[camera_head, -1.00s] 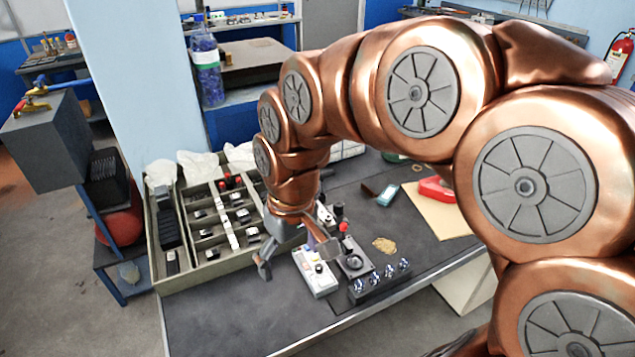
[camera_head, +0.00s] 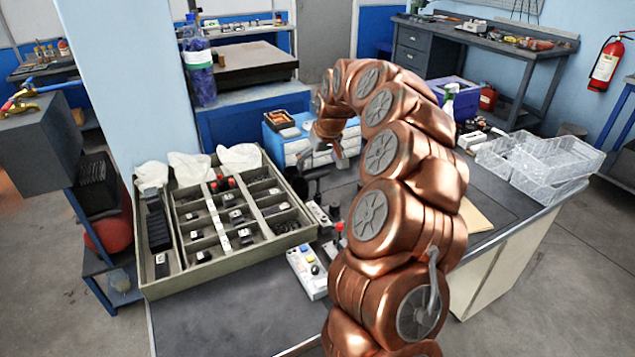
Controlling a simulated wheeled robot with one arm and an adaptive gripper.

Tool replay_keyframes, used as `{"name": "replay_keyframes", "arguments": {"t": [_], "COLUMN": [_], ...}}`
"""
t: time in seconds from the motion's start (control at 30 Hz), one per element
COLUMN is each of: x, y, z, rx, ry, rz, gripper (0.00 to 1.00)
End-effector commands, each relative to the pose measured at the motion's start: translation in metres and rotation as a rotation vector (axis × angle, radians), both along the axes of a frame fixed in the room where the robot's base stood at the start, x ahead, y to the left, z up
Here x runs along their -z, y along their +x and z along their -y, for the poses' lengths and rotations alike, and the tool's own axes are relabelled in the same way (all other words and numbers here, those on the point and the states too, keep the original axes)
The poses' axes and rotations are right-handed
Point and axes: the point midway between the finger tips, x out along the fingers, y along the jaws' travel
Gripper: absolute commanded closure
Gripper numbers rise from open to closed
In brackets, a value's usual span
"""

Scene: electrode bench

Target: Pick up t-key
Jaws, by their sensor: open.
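I cannot make out a t-key for certain; it may be hidden behind my arm or too small to tell. My gripper (camera_head: 320,154) is open at the far side of the bench, in front of a blue and white drawer unit (camera_head: 290,146). Nothing shows clearly between its fingers. Dark shapes lie just below it, beyond the right back corner of the sorting tray, too small to name.
The sorting tray (camera_head: 222,274) holds small parts and white bags. A white control box (camera_head: 305,274) stands right of it, partly near my arm. Clear plastic bins (camera_head: 545,160) stand at the right. The bench's front left (camera_head: 225,318) is bare.

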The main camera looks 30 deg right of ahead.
Motion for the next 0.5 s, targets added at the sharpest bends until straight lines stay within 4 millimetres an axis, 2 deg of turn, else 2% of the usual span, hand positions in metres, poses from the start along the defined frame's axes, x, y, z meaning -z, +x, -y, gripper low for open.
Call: {"name": "replay_keyframes", "arguments": {"t": [0.13,0.5], "x": [0.009,0.033], "y": [0.004,0.015], "z": [0.015,0.018], "rx": [0.02,0.019], "ry": [-0.009,-0.011], "rz": [0.004,0.004], "gripper": [0.0,0.0]}}
